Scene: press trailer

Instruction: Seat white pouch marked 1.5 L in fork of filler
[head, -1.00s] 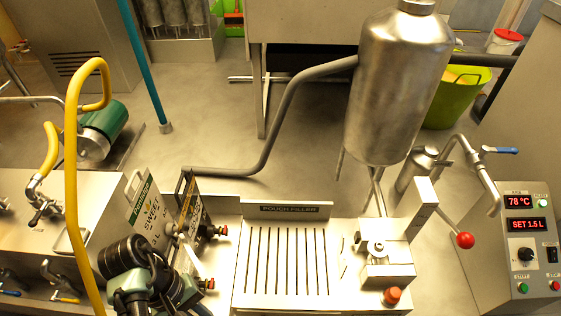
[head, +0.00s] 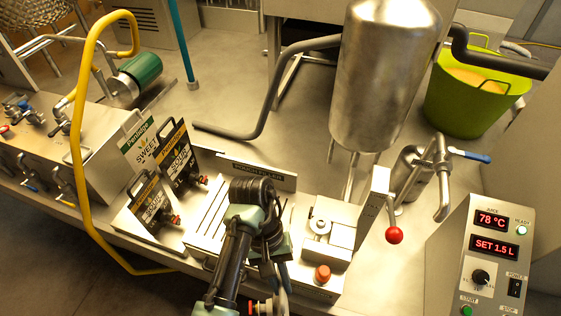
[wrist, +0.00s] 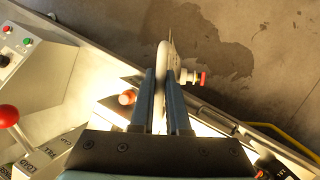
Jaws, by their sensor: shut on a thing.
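My gripper (wrist: 162,85) is shut on a thin pale pouch (wrist: 163,58), seen edge-on in the wrist view, with a spout and red cap (wrist: 203,78) pointing right. No volume marking is readable on it. In the head view my arm hides most of the gripper (head: 278,278) and pouch; a red cap (head: 248,307) shows low beside it. The pouch filler (head: 340,258) stands just right of my gripper in the head view, with a block and round fitting (head: 322,227) on top. I cannot clearly make out its fork. The held pouch is apart from that block.
Several labelled pouches with red caps, including a sour one (head: 183,160), stand left of the slotted tray (head: 205,220). A red-ball lever (head: 394,235), steel tank (head: 380,80) and control panel (head: 490,250) reading SET 1.5 L are right. A yellow hose (head: 76,150) arches at left.

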